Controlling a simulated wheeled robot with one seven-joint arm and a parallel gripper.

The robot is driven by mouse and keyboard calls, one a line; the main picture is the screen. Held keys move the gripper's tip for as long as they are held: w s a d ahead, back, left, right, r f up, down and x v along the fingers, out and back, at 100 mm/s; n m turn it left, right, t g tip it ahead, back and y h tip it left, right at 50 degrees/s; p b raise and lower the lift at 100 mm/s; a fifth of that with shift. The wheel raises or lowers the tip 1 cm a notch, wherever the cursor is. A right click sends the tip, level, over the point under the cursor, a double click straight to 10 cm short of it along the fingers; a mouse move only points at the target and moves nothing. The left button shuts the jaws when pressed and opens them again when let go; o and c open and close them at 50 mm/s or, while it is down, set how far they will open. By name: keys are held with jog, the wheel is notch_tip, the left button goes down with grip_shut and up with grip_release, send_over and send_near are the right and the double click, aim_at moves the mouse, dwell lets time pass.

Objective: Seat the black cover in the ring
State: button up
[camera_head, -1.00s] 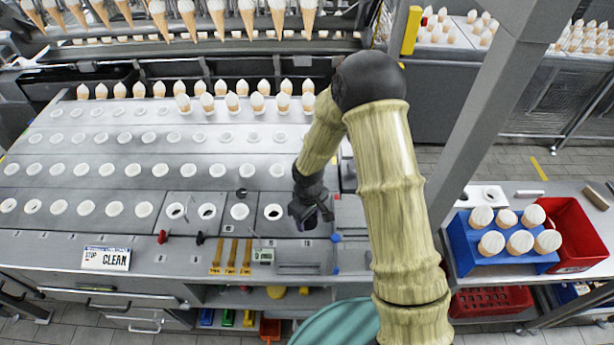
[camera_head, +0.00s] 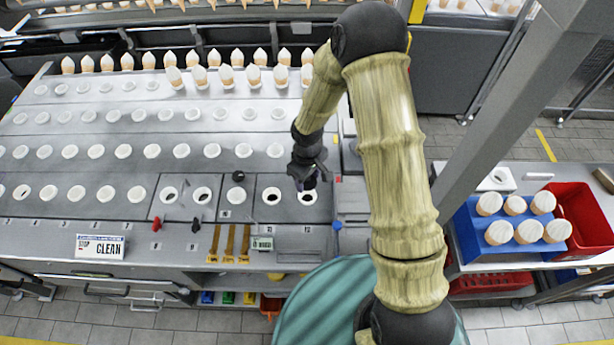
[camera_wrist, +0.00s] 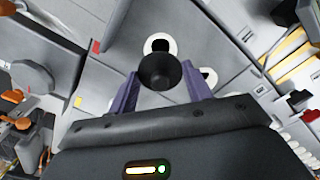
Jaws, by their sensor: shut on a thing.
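My gripper (camera_head: 308,182) hangs over the right end of the front row of rings. In the wrist view its purple fingers (camera_wrist: 163,86) are shut on the black cover (camera_wrist: 160,72), a round dark piece. A white ring (camera_head: 307,200) with a dark hole lies below and just in front of my gripper in the head view. In the wrist view a white ring (camera_wrist: 160,37) with a dark hole shows just beyond the cover, partly hidden by it.
A neighbouring ring (camera_head: 271,189) is open to the left. A black knob-like piece (camera_head: 238,176) stands on the sloped panel. A blue rack (camera_head: 474,234) and red bin (camera_head: 580,215) stand right.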

jog(key=shift+f+b, duration=2.65)
jog(key=shift+f, duration=0.6)
jog(key=o, duration=0.8)
jog(key=shift+c, duration=0.2)
jog(key=shift+r, duration=0.1)
notch_tip(320, 180, up, 17)
jog(key=b, duration=0.2)
jog(key=shift+r, duration=0.15)
jog(key=shift+a, duration=0.1)
